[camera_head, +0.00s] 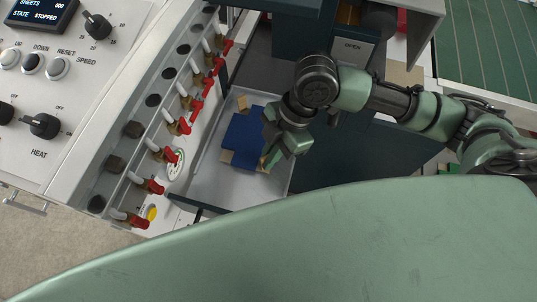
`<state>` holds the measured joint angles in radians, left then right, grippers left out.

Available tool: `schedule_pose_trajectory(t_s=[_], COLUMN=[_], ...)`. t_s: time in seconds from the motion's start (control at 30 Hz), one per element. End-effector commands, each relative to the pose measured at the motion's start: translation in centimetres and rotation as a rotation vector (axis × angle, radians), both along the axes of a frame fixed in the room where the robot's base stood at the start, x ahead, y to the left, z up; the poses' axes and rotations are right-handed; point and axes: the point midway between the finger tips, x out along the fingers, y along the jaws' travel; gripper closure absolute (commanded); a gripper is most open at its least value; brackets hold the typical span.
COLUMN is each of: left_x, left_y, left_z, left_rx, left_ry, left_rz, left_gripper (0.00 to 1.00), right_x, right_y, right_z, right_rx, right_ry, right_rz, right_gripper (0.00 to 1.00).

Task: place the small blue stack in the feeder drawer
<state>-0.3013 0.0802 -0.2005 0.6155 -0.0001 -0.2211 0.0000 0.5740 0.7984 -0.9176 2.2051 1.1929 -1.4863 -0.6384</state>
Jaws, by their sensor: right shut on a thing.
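The small blue stack (243,138) is a flat, dark blue cross-like shape with tan parts at its edges. It is over the grey feeder drawer (205,183), within its walls; I cannot tell whether it touches the drawer floor. My right gripper (268,150) is at the right side of the stack and shut on it, its fingertips partly hidden by its own body. My left gripper is not in view.
A row of red-handled valves (183,125) runs along the machine's side left of the drawer. A control panel (60,90) with knobs is at the far left. A green ruled surface (490,45) is at the upper right.

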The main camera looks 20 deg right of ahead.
Motion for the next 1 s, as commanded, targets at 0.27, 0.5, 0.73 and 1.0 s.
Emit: schedule_pose_trajectory(t_s=[0.27, 0.5, 0.73, 1.0], left_x=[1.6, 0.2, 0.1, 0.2], left_y=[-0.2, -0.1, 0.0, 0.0], left_z=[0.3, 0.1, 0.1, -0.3], left_rx=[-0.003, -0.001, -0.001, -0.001], left_ry=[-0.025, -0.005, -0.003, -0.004], left_rz=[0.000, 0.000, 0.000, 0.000], left_gripper=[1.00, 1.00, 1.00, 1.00], right_x=[0.0, 0.0, 0.0, 0.3], right_y=[0.0, 0.0, 0.0, -0.9], right_z=[-0.8, -1.0, -0.9, 1.3], right_rx=[0.001, 0.000, 0.000, -0.001], right_ry=[-0.001, 0.000, 0.000, -0.007], right_rz=[0.001, 0.001, 0.001, 0.000], right_gripper=[1.00, 0.73, 0.73, 0.73])
